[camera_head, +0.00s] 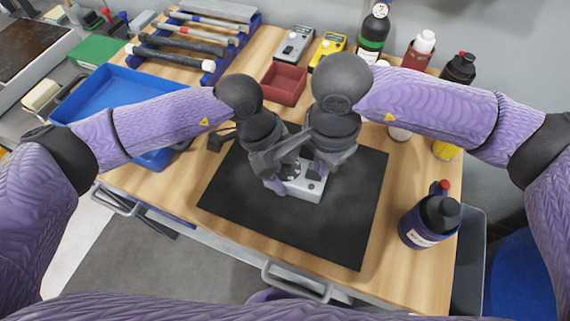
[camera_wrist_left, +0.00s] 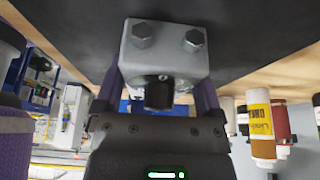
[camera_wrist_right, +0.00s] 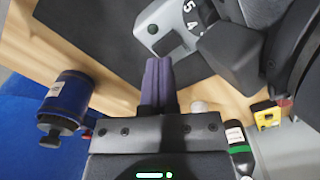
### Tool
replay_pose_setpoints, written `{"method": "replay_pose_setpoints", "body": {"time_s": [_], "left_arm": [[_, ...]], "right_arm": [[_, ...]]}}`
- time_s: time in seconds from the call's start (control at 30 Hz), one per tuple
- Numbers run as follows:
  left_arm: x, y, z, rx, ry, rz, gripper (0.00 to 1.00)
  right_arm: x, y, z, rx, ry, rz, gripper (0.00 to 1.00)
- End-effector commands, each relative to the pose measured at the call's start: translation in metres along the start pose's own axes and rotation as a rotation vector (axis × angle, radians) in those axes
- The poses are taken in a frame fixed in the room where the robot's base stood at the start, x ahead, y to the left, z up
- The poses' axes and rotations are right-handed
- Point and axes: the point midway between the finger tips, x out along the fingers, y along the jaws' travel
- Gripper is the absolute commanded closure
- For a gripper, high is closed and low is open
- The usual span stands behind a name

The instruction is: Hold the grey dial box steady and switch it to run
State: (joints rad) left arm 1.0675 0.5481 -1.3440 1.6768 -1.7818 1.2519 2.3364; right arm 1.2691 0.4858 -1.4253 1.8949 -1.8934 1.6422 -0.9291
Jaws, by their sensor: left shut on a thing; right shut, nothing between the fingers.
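The grey dial box (camera_head: 308,188) sits on the black mat (camera_head: 345,225). My left gripper (camera_head: 275,182) is shut on the box, with a purple finger on either side of it in the left wrist view, where the box (camera_wrist_left: 140,62) shows two hex bolts and a black round part. My right gripper (camera_head: 317,172) is over the box; in the right wrist view (camera_wrist_right: 158,62) its fingers are together and empty, just off the box (camera_wrist_right: 155,22). Dark dial markings, including 5 and 4, show there; my left gripper hides part of the box. The dial setting cannot be read.
A red tray (camera_head: 283,84), a grey meter (camera_head: 294,44) and a yellow meter (camera_head: 327,47) stand behind the mat. A blue bottle (camera_head: 430,221) is at the right edge. A blue bin (camera_head: 125,90) and a tool rack (camera_head: 200,42) are at left. The mat's front is clear.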

Motion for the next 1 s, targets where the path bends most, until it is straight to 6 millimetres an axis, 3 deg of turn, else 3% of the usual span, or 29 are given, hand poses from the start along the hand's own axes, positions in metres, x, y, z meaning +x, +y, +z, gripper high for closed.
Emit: {"method": "replay_pose_setpoints", "body": {"time_s": [0.7, 1.0], "left_arm": [[0.000, 0.000, 0.000, 0.000, 0.001, -0.001, 1.00], [0.000, 0.000, 0.000, 0.000, 0.001, -0.001, 1.00]], "right_arm": [[0.015, 0.000, 0.000, -0.002, -0.001, 0.000, 1.00], [-0.023, 0.000, 0.000, -0.001, 0.000, -0.003, 1.00]]}}
